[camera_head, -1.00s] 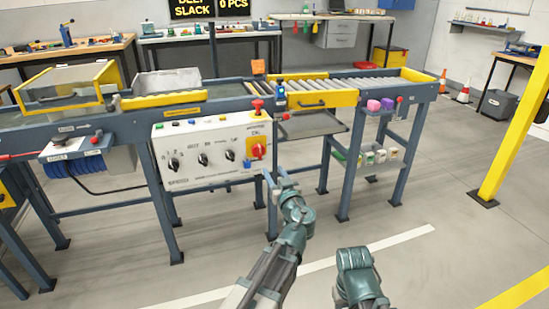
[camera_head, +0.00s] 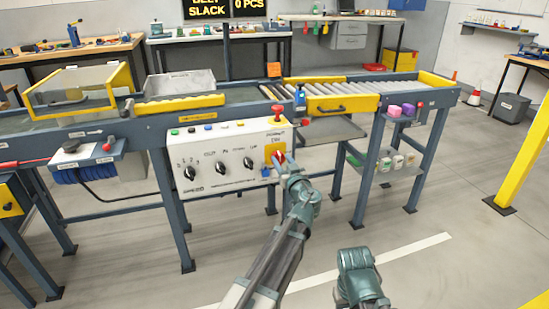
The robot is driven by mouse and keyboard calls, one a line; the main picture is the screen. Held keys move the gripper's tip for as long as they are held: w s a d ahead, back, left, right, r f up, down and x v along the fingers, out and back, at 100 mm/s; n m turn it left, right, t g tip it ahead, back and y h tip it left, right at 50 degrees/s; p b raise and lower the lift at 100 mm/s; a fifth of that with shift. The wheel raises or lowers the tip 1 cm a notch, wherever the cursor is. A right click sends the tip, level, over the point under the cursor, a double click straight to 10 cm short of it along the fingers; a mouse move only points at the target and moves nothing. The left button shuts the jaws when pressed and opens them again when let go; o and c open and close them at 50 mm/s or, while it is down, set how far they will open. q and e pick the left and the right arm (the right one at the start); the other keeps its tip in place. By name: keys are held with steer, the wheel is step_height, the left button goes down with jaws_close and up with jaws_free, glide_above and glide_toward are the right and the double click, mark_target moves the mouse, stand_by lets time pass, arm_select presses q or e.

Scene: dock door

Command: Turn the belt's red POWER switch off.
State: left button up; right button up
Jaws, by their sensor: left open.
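The red POWER switch (camera_head: 280,158) sits on a yellow plate at the right end of the white control panel (camera_head: 225,172). Its lower part is hidden behind my left gripper. My left gripper (camera_head: 278,172) is open, in front of the switch and panel face; I cannot tell whether its fingers touch the switch. The switch's handle angle is too small to read. My right arm (camera_head: 357,272) shows at the bottom centre, over the floor, and its gripper's fingers do not show.
A red mushroom button (camera_head: 278,111) stands on top of the panel, just above the switch. Black dials (camera_head: 220,168) line the panel to the left. A roller conveyor (camera_head: 330,92) runs behind and to the right. The floor in front is clear.

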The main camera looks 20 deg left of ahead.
arm_select(q)
steer(key=shift+w+a, duration=0.25)
steer(key=shift+w, duration=0.1)
jaws_close()
